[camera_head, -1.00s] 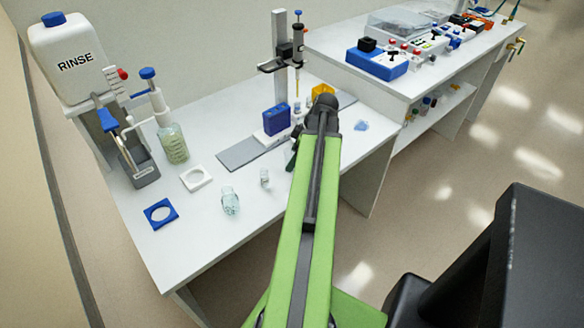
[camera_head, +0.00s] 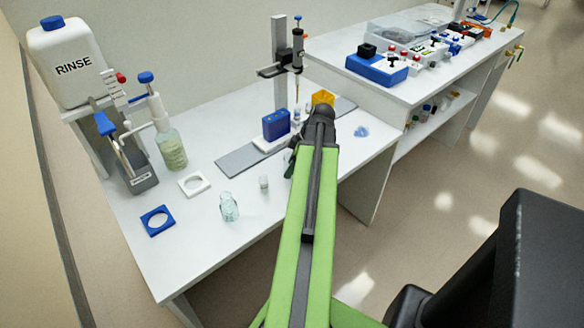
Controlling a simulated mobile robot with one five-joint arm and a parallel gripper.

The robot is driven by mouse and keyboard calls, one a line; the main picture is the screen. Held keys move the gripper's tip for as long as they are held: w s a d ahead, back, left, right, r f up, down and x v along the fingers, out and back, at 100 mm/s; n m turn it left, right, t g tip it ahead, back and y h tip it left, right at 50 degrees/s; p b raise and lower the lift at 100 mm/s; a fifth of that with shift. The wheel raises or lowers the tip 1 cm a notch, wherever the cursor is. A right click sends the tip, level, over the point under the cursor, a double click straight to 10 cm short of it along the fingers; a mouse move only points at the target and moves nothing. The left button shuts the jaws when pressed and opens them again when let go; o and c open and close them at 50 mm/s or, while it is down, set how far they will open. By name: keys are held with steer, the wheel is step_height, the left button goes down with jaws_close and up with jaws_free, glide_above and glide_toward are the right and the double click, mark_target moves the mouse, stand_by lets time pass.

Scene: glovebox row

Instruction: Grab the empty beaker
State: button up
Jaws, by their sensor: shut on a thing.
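My gripper (camera_head: 290,163) shows only as a small dark part at the left side of my green arm, over the white bench. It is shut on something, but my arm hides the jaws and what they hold. I cannot make out the empty beaker for certain. A clear, bluish glass vessel (camera_head: 229,207) stands upright on the bench at front left, apart from my gripper. A small clear vial (camera_head: 264,183) with a pale top stands between that vessel and my arm.
A white RINSE container (camera_head: 70,65), a dispenser bottle (camera_head: 171,150), a white ring plate (camera_head: 194,184) and a blue ring plate (camera_head: 158,220) are at left. A stand (camera_head: 280,65) and blue box (camera_head: 276,124) are behind. A crumpled bluish item (camera_head: 361,131) lies right of my arm.

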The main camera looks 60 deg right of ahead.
steer(key=shift+r, duration=0.1)
steer(key=r+p, duration=0.5)
steer(key=shift+s+r, duration=0.1)
steer(key=shift+s, duration=0.3)
steer(key=s+d+r+p, duration=0.1)
steer(key=s+r+p, duration=0.4)
steer(key=s, duration=0.5)
steer(key=shift+s+d+r+p, duration=0.25)
steer(key=shift+s+r+p, duration=0.15)
steer(key=shift+p, duration=0.15)
